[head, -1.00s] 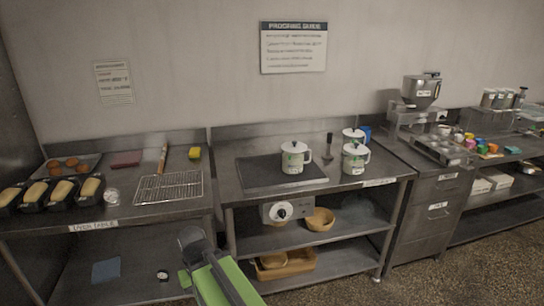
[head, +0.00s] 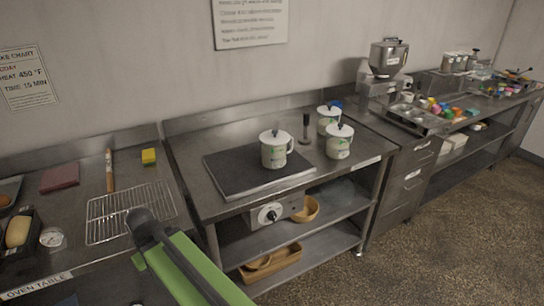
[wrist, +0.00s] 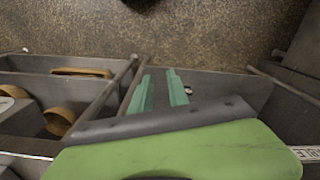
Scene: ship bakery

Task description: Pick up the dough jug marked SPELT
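Three white lidded jugs with green-marked labels stand on the middle steel table (head: 225,207). One jug (head: 274,150) is on a dark flat plate (head: 228,178). A second jug (head: 339,142) stands to the right near the table's edge, and a third jug (head: 326,119) is just behind it. The lettering is too small to read, so I cannot tell which is SPELT. My gripper (wrist: 161,90) shows two teal fingers, apart and empty, in the wrist view. No jug shows in that view.
A wire rack (head: 130,212), yellow sponge (head: 148,156) and rolling pin (head: 109,170) lie on the left table. A dark-handled tool (head: 305,128) stands between the jugs. Wooden bowls (head: 306,210) and a tray (head: 270,266) sit on lower shelves. The speckled floor (head: 455,205) at right is clear.

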